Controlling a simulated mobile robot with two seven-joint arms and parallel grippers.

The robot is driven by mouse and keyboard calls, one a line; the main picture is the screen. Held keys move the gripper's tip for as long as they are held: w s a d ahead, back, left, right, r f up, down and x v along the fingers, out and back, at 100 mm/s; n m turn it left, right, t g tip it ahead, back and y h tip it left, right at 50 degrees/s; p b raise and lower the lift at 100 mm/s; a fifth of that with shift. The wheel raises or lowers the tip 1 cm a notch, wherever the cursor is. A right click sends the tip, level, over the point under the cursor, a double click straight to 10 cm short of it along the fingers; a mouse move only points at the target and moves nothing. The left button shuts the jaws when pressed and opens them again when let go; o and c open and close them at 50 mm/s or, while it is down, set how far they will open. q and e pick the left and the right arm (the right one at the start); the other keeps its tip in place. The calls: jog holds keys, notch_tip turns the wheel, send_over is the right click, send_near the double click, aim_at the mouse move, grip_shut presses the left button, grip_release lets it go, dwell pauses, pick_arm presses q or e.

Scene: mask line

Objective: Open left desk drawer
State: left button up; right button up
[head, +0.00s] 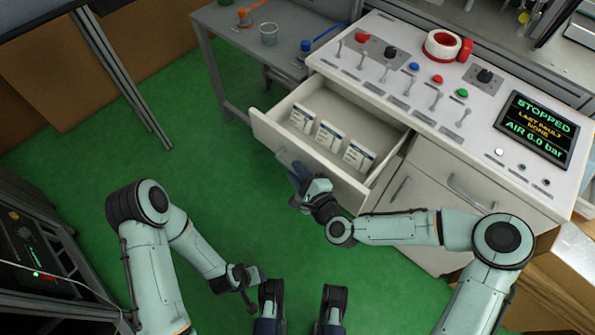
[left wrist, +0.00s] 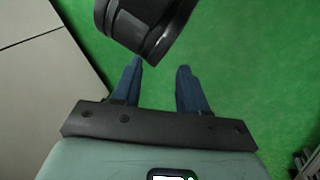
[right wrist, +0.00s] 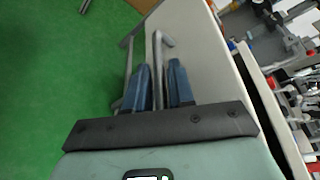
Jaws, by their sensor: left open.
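The left desk drawer (head: 335,175) is pulled out from the white desk, its inside showing from above. It holds three white labelled packs (head: 327,136). My right gripper (head: 297,174) is at the drawer's front. In the right wrist view the bar handle (right wrist: 158,62) runs between its two blue fingers (right wrist: 160,85), which are close on either side of it. Much of the handle is hidden by the gripper in the head view. My left gripper (head: 254,283) is low over the green floor, away from the desk. In the left wrist view its fingers (left wrist: 158,85) are apart with nothing between them.
The desk top carries a control panel with switches, buttons, a red-and-white tape roll (head: 446,46) and a screen (head: 537,128). A closed cabinet front with a handle (head: 470,192) is to the right of the drawer. A grey side table (head: 225,35) stands behind. Green floor is clear at left.

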pick_arm(q)
jog(key=s+d+r+g+h+p, duration=0.1)
jog(key=s+d+r+g+p, duration=0.1)
jog(key=s+r+p, duration=0.5)
jog(key=shift+s+d+r+g+p, duration=0.3)
jog(key=shift+s+d+r+p, duration=0.05)
jog(key=shift+d+r, duration=0.2)
pick_arm(e)
jog(key=v, duration=1.3)
jog(key=shift+s+f, duration=0.1)
jog(key=shift+s, duration=0.05)
jog(key=s+f+n+g+h+p, duration=0.1)
jog(key=s+f+n+g+p, duration=0.35)
jog(key=s+f, duration=0.2)
pick_arm(q)
notch_tip(320, 180, up, 10)
jog(key=w+p, duration=0.1)
jog(key=p, duration=0.4)
jog(key=shift+w+m+p, duration=0.25)
jog(key=shift+m+p, duration=0.05)
pick_arm(e)
jog(key=s+d+f+n+g+h, duration=0.2)
jog(key=s+d+f+n+g, duration=0.1)
jog(key=s, duration=0.3)
jog(key=s+d+f+n+g+h, duration=0.2)
jog(key=s+d+f+n+g, duration=0.1)
jog(key=s+d+n+g, duration=0.3)
jog(key=shift+s+f, duration=0.25)
jog(key=shift+s, duration=0.2)
